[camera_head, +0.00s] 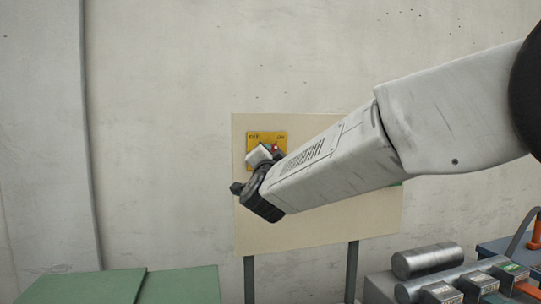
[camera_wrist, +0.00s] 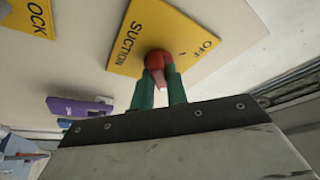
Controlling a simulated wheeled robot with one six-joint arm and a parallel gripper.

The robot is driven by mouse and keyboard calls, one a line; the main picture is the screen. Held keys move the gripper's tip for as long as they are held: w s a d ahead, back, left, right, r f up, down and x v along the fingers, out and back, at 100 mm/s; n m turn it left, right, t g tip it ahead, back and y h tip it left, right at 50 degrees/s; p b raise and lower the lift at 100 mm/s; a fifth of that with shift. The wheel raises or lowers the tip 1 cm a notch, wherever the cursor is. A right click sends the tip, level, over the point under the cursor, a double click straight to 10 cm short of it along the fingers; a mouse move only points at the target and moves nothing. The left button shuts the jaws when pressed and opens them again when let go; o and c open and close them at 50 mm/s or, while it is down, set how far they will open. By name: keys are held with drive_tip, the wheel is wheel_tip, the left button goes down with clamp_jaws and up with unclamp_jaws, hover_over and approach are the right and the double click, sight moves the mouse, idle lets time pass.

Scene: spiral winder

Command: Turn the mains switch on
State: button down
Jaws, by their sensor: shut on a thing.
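My gripper (camera_wrist: 158,84) is shut on a red knob (camera_wrist: 157,58), with one green finger on each side of it. In the head view the yellow plate (camera_head: 254,137) is on a cream board, with a bit of red (camera_head: 276,147) showing beside my wrist. No lettering reading mains is legible in either view.
A second yellow plate (camera_wrist: 32,14), lettering ending in OCK, is at the wrist view's upper left. A purple part (camera_wrist: 80,107) sticks out below it. The cream board (camera_head: 300,235) stands on posts before a concrete wall. Metal cylinders (camera_head: 427,260) lie lower right; green surfaces (camera_head: 180,286) lower left.

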drive_tip(key=c, duration=1.4)
unclamp_jaws()
drive_tip(key=shift+f, duration=0.1)
drive_tip(key=v, duration=0.8)
drive_tip(key=shift+a, duration=0.1)
